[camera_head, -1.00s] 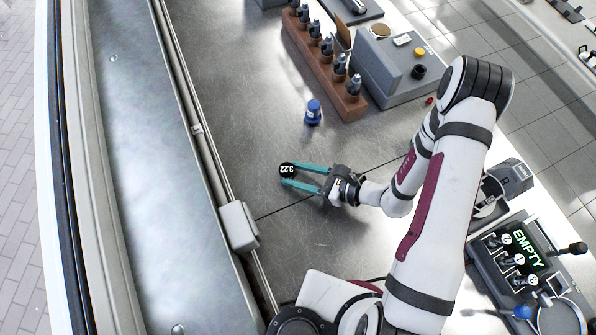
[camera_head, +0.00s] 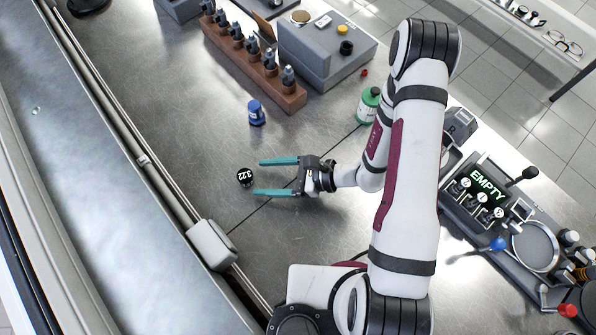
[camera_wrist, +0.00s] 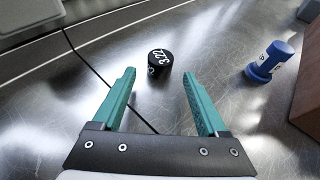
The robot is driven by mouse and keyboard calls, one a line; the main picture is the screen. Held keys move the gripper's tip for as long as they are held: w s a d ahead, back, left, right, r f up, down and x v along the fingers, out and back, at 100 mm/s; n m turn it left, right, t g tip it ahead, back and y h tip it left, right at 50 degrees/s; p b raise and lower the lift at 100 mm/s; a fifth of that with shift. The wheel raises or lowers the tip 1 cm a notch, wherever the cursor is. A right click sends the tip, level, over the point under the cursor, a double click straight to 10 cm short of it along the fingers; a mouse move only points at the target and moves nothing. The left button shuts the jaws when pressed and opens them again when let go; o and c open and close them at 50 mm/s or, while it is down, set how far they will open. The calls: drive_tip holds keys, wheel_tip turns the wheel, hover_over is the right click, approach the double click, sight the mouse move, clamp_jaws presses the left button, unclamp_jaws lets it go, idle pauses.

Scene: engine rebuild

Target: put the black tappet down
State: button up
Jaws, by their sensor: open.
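The black tappet (camera_head: 245,177), a short cylinder marked "3.22" on top, stands upright on the metal bench, left of my gripper in the head view. My gripper (camera_head: 259,177) is open, with its two teal fingers spread and nothing between them. In the wrist view the tappet (camera_wrist: 159,62) stands just beyond the fingertips of my gripper (camera_wrist: 160,85), apart from both fingers.
A blue bottle-like part (camera_head: 256,113) stands above my gripper; it also shows in the wrist view (camera_wrist: 268,62). A brown rack (camera_head: 294,98) of several dark parts and a grey box (camera_head: 322,65) lie farther back. A green bottle (camera_head: 367,106) stands near my arm. A rail bounds the bench's left side.

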drive_tip(key=v, duration=0.9)
drive_tip(key=shift+d+r, duration=0.1)
drive_tip(key=s+r+n+g+h, duration=0.4)
drive_tip(key=s+r+n+h, duration=0.15)
drive_tip(key=r+n, duration=0.5)
drive_tip(key=s+d+r+n+t+h, duration=0.2)
drive_tip(key=s+d+r+h, duration=0.4)
drive_tip(key=r, duration=0.1)
drive_tip(key=shift+s+d+n+t, duration=0.3)
drive_tip(key=shift+d+n+t, duration=0.05)
drive_tip(key=shift+t, duration=0.05)
drive_tip(key=shift+r, duration=0.1)
